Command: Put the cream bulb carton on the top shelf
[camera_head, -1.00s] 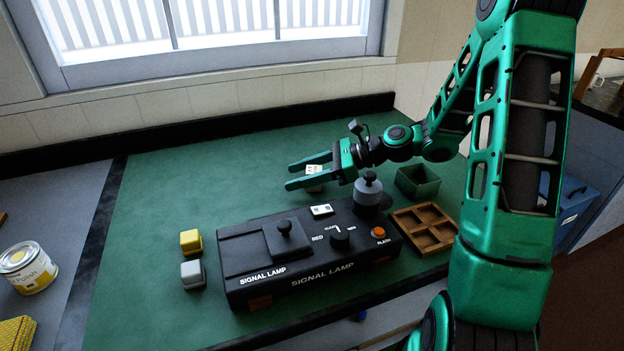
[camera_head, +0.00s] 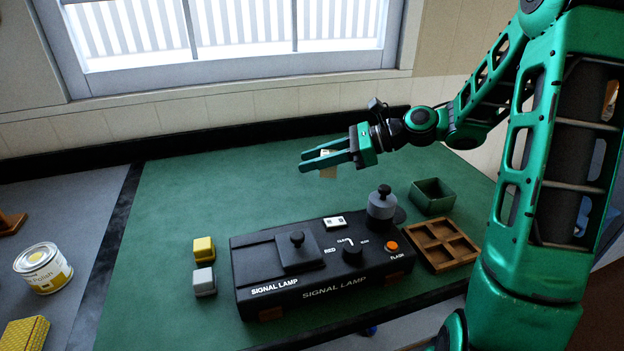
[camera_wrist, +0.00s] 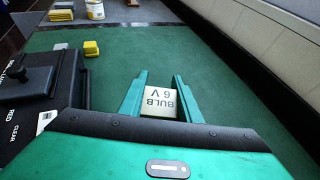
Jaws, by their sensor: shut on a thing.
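The cream bulb carton (camera_wrist: 160,102), marked "BULB 6 V", sits between the fingers of my gripper (camera_wrist: 160,76) in the wrist view. In the head view my gripper (camera_head: 304,161) is shut on the carton (camera_head: 328,171), whose lower part shows below the fingers. They are held above the green mat, behind the signal lamp. No shelf shows in these frames.
The black signal lamp (camera_head: 258,262) stands in front of the gripper. A yellow block (camera_head: 203,248), a grey block (camera_head: 203,280), a green box (camera_head: 432,195) and a wooden tray (camera_head: 437,262) stand around it. The mat's back left is clear.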

